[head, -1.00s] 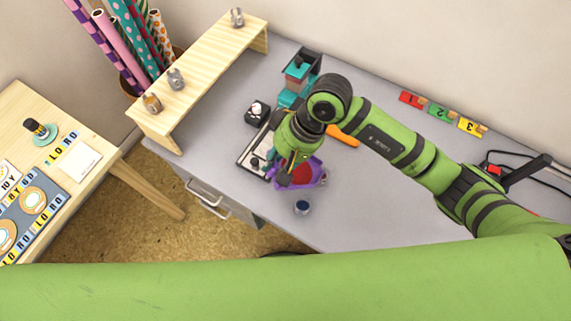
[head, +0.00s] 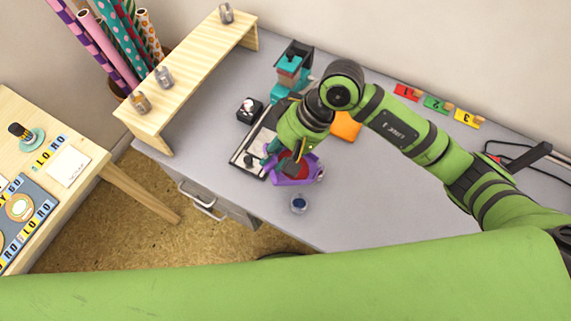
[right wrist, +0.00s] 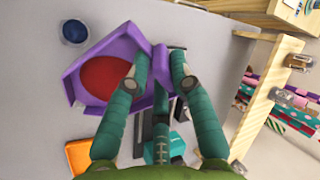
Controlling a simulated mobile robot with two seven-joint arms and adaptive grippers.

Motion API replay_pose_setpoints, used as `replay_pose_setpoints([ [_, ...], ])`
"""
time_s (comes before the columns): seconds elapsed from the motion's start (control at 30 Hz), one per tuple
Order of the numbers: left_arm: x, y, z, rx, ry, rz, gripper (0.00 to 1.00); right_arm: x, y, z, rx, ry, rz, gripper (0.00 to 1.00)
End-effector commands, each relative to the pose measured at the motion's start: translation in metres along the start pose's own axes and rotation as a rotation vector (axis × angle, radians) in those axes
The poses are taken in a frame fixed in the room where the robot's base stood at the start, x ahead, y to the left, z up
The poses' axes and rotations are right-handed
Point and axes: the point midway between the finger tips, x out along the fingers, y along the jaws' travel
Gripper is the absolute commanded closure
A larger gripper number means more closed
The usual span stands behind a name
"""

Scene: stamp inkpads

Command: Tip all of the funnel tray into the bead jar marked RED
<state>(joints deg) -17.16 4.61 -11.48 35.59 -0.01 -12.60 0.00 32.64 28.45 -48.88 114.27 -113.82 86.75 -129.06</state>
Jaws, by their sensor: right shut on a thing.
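The purple funnel tray (head: 283,181), with red contents (head: 302,166) in it, is at the front of the grey desk; it also shows in the right wrist view (right wrist: 122,40). Several small jars (head: 163,76) stand on the wooden shelf. I cannot read any RED mark. My left gripper is out of view.
The wooden shelf (head: 195,68) stands left on the desk. A teal device (head: 291,68), a black box (head: 249,109), a black-and-white tray (head: 250,151) and an orange pad (head: 346,126) lie around my right gripper. Numbered cards (head: 436,103) lie at the back.

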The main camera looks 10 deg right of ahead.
Motion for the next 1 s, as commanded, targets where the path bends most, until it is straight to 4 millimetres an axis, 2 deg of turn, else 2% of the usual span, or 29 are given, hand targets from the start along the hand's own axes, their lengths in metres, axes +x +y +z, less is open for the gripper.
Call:
replay_pose_setpoints([
  [0.1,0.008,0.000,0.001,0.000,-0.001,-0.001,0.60,-0.001,0.002,0.000,-0.001,0.002,-0.023,0.95],
  [0.47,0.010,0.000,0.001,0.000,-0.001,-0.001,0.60,-0.004,0.001,0.000,-0.001,0.001,-0.037,0.95],
  [0.8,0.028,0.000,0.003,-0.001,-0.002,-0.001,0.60,-0.012,0.006,0.000,-0.001,0.002,-0.095,0.95],
  [1.0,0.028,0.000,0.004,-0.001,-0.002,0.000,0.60,-0.015,0.004,0.000,-0.002,0.001,-0.104,0.95],
])
